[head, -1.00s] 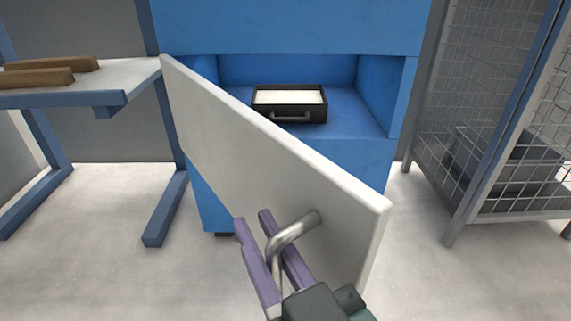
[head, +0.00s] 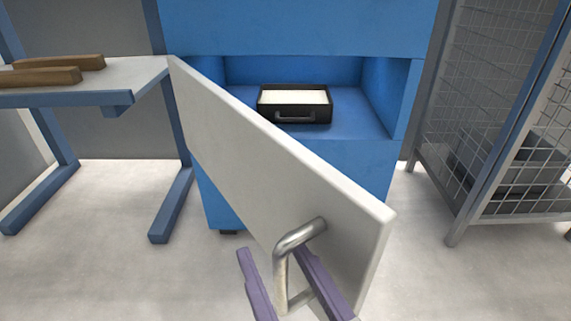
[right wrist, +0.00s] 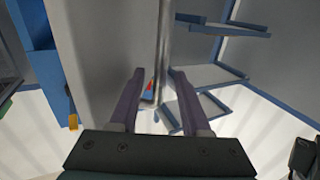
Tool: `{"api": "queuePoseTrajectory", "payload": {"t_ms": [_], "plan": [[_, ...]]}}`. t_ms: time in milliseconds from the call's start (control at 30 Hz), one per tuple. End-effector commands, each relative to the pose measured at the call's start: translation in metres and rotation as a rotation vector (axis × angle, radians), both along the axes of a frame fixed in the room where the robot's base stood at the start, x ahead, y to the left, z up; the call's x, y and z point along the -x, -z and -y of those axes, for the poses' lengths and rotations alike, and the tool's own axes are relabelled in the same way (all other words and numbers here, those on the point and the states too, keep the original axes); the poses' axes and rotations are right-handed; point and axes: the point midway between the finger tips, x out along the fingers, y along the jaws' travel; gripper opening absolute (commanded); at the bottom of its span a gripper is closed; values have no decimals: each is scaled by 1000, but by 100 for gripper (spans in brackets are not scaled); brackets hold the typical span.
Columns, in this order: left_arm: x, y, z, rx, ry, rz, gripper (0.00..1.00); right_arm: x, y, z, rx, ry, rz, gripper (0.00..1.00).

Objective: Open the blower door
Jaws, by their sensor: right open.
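The white blower door (head: 270,150) stands swung wide open in the head view, reaching from the left side of the blue blower (head: 300,28) toward me. Its metal bar handle (head: 298,235) is on the near end of the door. My right gripper (head: 274,252), with purple fingers, is open at the handle, one finger on each side of the bar. In the right wrist view the handle bar (right wrist: 163,45) also runs between the spread fingers of the right gripper (right wrist: 156,75). Contact with the bar cannot be told. My left gripper is not in view.
A black tray (head: 296,116) with pale contents sits inside the open blue compartment. A table (head: 120,82) with brown bars (head: 50,66) stands at the left. A wire-mesh cage (head: 500,130) stands at the right. The floor between is clear.

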Motion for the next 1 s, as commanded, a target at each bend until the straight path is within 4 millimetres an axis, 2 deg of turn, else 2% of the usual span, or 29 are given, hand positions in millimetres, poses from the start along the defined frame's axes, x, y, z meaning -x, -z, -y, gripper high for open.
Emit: {"api": "queuePoseTrajectory", "payload": {"t_ms": [33,100,300,433,667,767,867,967,1000], "plan": [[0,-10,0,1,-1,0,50,11,-3,6,3,0,-7,47],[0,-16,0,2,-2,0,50,24,-4,13,1,0,-5,47],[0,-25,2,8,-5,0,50,52,-2,29,0,0,-4,47],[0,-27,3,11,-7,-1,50,60,-1,34,0,0,-2,47],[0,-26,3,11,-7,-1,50,61,0,34,0,1,-1,47],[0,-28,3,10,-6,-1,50,60,-2,34,-2,0,-1,39],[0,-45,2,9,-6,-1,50,60,-20,34,-11,-4,-4,28],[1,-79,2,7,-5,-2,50,57,-57,35,-42,-14,-14,17],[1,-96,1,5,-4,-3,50,55,-74,36,-63,-22,-23,12]]}}
